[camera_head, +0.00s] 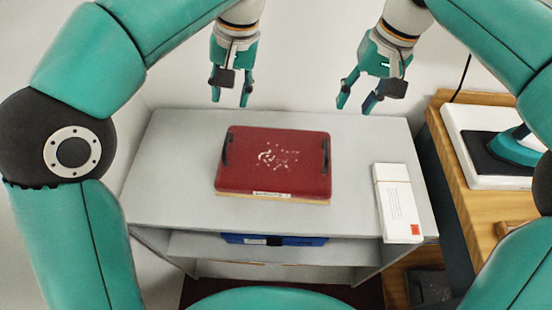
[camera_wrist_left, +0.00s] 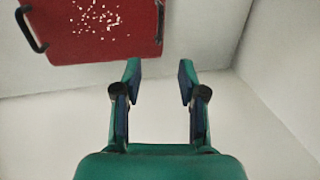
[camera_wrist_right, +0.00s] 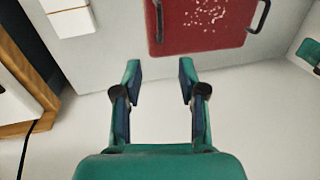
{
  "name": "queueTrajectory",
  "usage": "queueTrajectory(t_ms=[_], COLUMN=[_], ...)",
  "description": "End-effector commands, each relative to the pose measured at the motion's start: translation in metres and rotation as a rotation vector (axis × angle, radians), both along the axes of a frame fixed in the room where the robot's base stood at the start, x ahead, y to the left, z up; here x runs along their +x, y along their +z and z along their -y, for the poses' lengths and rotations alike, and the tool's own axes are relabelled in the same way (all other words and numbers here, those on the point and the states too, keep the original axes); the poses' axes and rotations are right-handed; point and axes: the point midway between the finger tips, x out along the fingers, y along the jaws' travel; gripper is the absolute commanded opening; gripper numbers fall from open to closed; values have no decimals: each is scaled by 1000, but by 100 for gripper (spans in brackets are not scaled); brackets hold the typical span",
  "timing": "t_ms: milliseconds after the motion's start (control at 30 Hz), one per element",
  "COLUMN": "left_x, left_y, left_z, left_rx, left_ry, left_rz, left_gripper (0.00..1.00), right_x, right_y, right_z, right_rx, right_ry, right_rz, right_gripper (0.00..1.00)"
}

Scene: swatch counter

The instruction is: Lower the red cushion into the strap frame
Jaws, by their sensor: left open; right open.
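The red cushion (camera_head: 275,165) lies flat on the grey counter, with pale specks on top and a black handle at each side. A tan layer shows under its front edge. I cannot identify the strap frame for certain. My left gripper (camera_head: 230,100) is open and empty above the back of the counter, behind the cushion's left side. In the left wrist view the cushion (camera_wrist_left: 95,30) lies beyond the fingertips. My right gripper (camera_head: 355,106) is open and empty behind the cushion's right side. The right wrist view shows the cushion (camera_wrist_right: 195,25) ahead of it. Neither gripper touches it.
A white box (camera_head: 398,200) with a red mark lies on the grey counter (camera_head: 170,190) at the right. A blue item (camera_head: 235,238) with a black band sits on the shelf below. A wooden side table (camera_head: 455,150) holds a white-and-black tray and a teal item. The counter's left side is clear.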

Motion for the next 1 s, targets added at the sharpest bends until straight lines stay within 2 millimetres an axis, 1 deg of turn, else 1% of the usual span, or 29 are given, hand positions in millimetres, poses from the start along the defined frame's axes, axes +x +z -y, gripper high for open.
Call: queueTrajectory(t_ms=[167, 267, 700, 900, 1000], left_x=[0, 0, -1, 0, 0], left_y=[-13, -26, -111, -143, -154], left_z=[-2, -5, -22, -28, -30], left_rx=[2, 2, 2, 1, 2], left_ry=[-1, 0, -1, -2, -1], left_rz=[-3, -3, -5, -4, -3], left_gripper=[41, 41, 41, 41, 41], right_x=[0, -1, -1, -1, 0], right_y=[-13, -27, -112, -144, -154], right_z=[-1, -4, -21, -27, -29], right_rx=[-1, -2, -2, -1, -1], right_ry=[-3, -1, -1, -3, -3], right_rz=[-3, -5, -5, -5, -4], right_gripper=[41, 41, 41, 41, 41])
